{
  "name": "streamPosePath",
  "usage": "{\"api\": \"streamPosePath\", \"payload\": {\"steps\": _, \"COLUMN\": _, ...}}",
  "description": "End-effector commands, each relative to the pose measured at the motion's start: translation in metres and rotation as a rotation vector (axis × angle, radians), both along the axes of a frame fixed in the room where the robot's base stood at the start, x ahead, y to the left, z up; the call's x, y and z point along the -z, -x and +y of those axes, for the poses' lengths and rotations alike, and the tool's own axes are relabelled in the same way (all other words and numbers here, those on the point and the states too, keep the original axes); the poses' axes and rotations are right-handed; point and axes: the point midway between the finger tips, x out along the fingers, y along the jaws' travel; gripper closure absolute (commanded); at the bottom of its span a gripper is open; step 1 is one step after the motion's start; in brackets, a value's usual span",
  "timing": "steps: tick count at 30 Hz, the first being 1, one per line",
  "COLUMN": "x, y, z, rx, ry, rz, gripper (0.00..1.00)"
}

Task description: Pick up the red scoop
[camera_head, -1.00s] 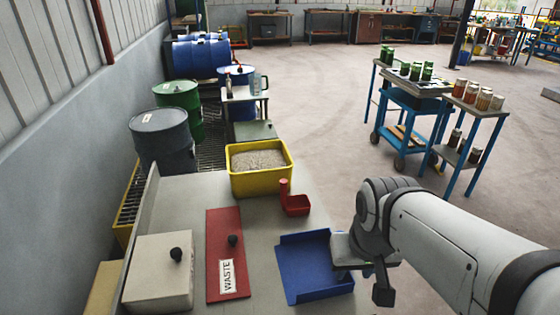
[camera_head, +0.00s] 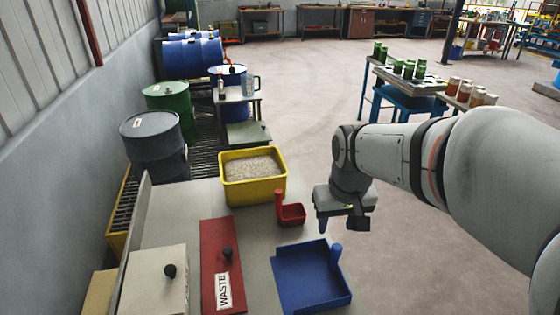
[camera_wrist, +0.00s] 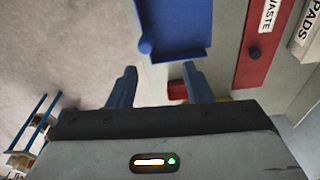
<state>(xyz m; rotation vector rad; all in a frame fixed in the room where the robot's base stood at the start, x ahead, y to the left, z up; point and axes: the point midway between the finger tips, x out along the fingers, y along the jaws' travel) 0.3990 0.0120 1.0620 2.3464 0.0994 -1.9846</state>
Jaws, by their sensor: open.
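The red scoop (camera_head: 293,214) sits upright on the bench top, just in front of the yellow tub, with its handle standing up at its left. In the wrist view a red part of the scoop (camera_wrist: 177,90) shows beside one finger, mostly hidden by the finger and gripper body. My gripper (camera_head: 341,222) is open and empty, to the right of the scoop and apart from it, near the bench's right edge. In the wrist view its two fingers (camera_wrist: 159,84) are spread, with floor and part of the bench edge between them.
A blue dustpan (camera_head: 312,277) with an upright handle lies in front of the scoop. A yellow tub of granules (camera_head: 251,192) stands behind it. A red WASTE lid (camera_head: 218,263) and a pale box (camera_head: 156,283) are at left. Open floor lies right of the bench.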

Motion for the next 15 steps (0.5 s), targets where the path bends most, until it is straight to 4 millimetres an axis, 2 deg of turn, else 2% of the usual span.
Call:
{"api": "streamPosePath", "payload": {"steps": 1, "x": -0.009, "y": -0.024, "z": 0.006, "rx": -0.024, "ry": 0.003, "rz": 0.019, "gripper": 0.55}}
{"api": "streamPosePath", "payload": {"steps": 7, "x": -0.007, "y": -0.105, "z": 0.032, "rx": -0.109, "ry": 0.011, "rz": 0.065, "gripper": 0.55}}
{"api": "streamPosePath", "payload": {"steps": 11, "x": 0.008, "y": -0.154, "z": 0.052, "rx": -0.163, "ry": 0.016, "rz": 0.094, "gripper": 0.55}}
{"api": "streamPosePath", "payload": {"steps": 15, "x": 0.032, "y": -0.197, "z": 0.075, "rx": -0.218, "ry": 0.022, "rz": 0.126, "gripper": 0.55}}
